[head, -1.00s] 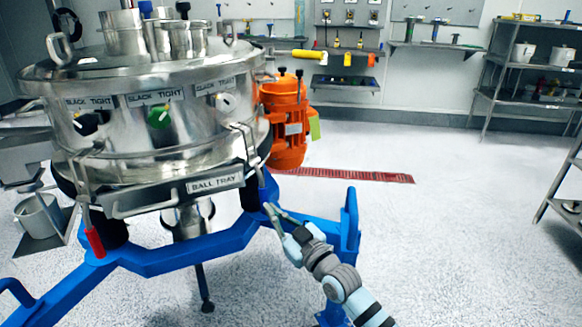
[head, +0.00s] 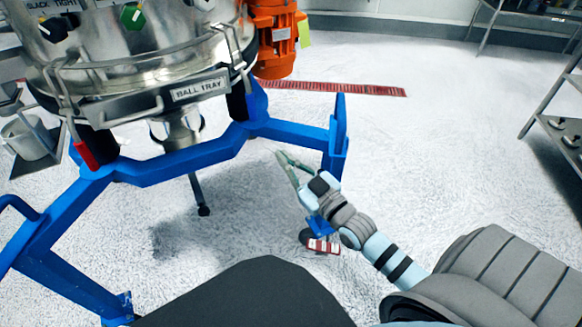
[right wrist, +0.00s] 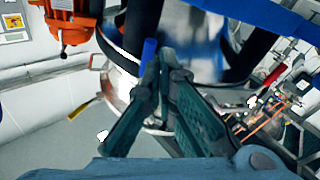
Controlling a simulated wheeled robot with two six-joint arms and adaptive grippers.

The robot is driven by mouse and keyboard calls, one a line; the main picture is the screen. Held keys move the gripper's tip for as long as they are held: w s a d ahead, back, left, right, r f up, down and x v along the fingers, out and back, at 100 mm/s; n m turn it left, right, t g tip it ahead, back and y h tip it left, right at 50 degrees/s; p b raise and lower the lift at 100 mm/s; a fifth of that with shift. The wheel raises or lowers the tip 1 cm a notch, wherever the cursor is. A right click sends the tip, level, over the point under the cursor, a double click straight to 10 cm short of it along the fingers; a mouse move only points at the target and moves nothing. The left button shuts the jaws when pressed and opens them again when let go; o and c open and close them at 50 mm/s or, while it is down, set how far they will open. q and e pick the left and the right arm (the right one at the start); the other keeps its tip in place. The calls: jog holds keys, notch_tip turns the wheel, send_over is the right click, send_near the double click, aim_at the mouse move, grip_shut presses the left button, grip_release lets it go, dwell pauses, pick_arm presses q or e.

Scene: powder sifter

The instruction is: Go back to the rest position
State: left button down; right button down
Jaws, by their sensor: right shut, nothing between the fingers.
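My right gripper (head: 283,160) is shut and empty in the head view. It is to the right of the steel powder sifter (head: 150,55) and in front of the blue frame (head: 200,157), apart from the ball tray (head: 160,104). In the right wrist view the dark green fingers (right wrist: 163,58) meet at their tips with nothing between them. The sifter's body and legs lie behind them, tilted and partly hidden. My left gripper is not in view.
An orange motor (head: 274,40) sits on the sifter's right side. A red floor grating (head: 335,88) lies behind the frame. A metal shelf rack (head: 560,125) stands at the right edge. A grey pot (head: 28,138) is at the left. The white floor at right is open.

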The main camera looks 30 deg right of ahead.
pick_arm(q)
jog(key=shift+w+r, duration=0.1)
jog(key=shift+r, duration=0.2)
pick_arm(e)
jog(key=shift+s+f, duration=0.55)
jog(key=shift+s, duration=0.15)
